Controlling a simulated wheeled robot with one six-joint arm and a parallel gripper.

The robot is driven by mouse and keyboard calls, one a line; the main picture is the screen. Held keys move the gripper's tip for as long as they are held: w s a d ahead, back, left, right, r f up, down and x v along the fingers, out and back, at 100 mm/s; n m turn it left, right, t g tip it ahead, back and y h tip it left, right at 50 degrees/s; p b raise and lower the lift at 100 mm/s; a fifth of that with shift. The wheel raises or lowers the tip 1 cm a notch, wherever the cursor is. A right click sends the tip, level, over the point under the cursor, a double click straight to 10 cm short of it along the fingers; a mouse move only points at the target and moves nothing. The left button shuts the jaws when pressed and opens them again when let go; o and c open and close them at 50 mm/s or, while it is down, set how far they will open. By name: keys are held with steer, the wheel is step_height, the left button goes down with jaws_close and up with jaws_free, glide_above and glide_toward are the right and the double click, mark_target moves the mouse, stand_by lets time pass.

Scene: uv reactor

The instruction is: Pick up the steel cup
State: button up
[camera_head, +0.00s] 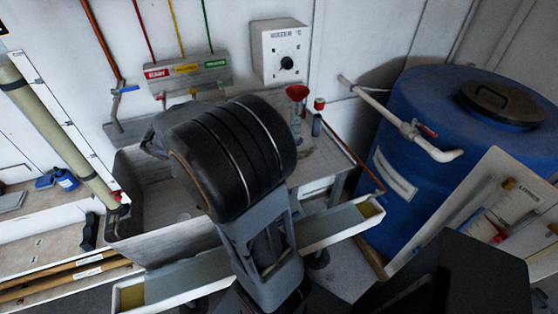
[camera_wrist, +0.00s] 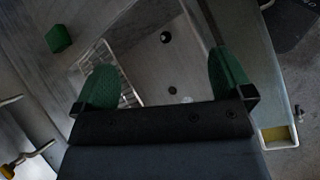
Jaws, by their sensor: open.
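I cannot make out a steel cup for certain in either view. My gripper (camera_wrist: 163,84) is open in the wrist view, with its two green fingertips wide apart and nothing between them. It is above a grey metal sink basin (camera_wrist: 195,55). A small dark round thing (camera_wrist: 166,37) shows in the basin beyond the fingertips; I cannot tell what it is. In the head view my arm covers the middle of the sink (camera_head: 170,240) and hides my gripper.
A wire rack (camera_wrist: 126,92) lies by the left fingertip, with a green block (camera_wrist: 59,38) farther left. White troughs (camera_head: 340,225) run along the sink's front. A blue barrel (camera_head: 425,110) stands right, and a water control box (camera_head: 280,50) hangs on the wall.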

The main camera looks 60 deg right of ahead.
steer(key=s+d+f+n+g+h, duration=0.1)
steer(key=d+f, duration=0.1)
steer(key=d, duration=0.3)
steer(key=s+d+f+n+g+h, duration=0.1)
steer(key=d+f+n+g, duration=0.1)
steer(key=d, duration=0.4)
steer(key=s+d+f+n+g+h, duration=0.1)
steer(key=d+f+g+h, duration=0.1)
steer(key=d, duration=0.4)
steer(key=shift+d+f, duration=0.15)
steer(key=shift+p+x, duration=0.5)
steer(key=shift+x, duration=2.7)
steer(key=shift+w, duration=0.1)
steer(key=shift+c, duration=0.3)
steer(key=c, duration=0.9)
steer(key=shift+c, duration=0.2)
